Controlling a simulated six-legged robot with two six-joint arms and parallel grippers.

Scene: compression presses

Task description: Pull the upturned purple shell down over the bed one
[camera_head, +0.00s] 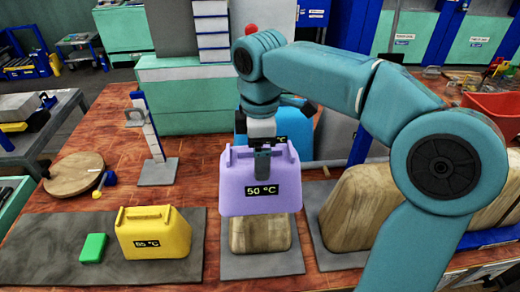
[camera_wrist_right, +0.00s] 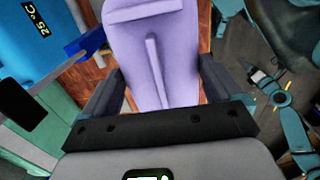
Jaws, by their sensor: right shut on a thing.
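The purple shell (camera_head: 240,198), marked 50 °C, hangs upright with its handle bar on top. My right gripper (camera_head: 262,152) comes down from above and is shut on it at the handle. The wrist view shows the purple shell (camera_wrist_right: 150,20) between the two dark fingers of the right gripper (camera_wrist_right: 160,92). A wooden block (camera_head: 258,240) stands on a grey plate (camera_head: 265,266) directly below. The shell hides the block's upper part, and I cannot tell whether they touch. My left gripper is not in view.
A yellow shell (camera_head: 170,240) marked 55 °C and a green block (camera_head: 92,248) sit on a grey mat (camera_head: 50,232) at left. A larger wooden block (camera_head: 350,210) stands close at right. A blue shell (camera_wrist_right: 45,40) is behind, and a measuring post (camera_head: 150,135) stands back left.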

